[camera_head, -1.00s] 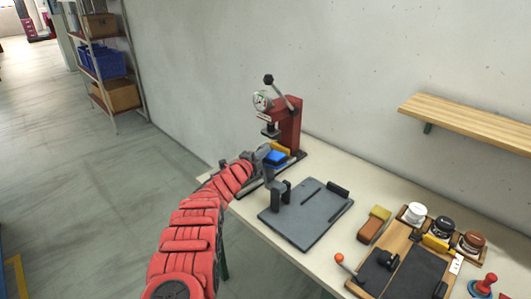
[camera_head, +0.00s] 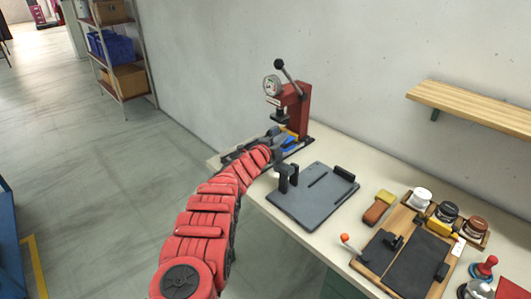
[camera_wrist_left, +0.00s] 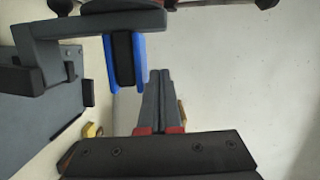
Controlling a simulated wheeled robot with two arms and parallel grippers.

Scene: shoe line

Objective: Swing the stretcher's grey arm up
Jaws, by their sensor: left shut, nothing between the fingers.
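A grey arm (camera_wrist_left: 100,22) with an angled end crosses the top left of the left wrist view. A blue-sided pad with a dark middle (camera_wrist_left: 125,60) shows just below it. My left gripper (camera_wrist_left: 158,74) is shut, with nothing between its fingers; its tips appear to the right of the blue pad and below the grey arm in that view. In the head view my left gripper (camera_head: 276,133) is low beside the red machine with a gauge (camera_head: 296,108). It partly covers the blue and yellow parts there, and I cannot clearly separate the grey arm from it. My right gripper is out of view.
A grey plate (camera_head: 312,205) with black brackets lies right of my left arm on the pale table (camera_head: 330,240). A wooden board with dark pads (camera_head: 407,255), a brush and several jars stand farther right. The wall is close behind the machine.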

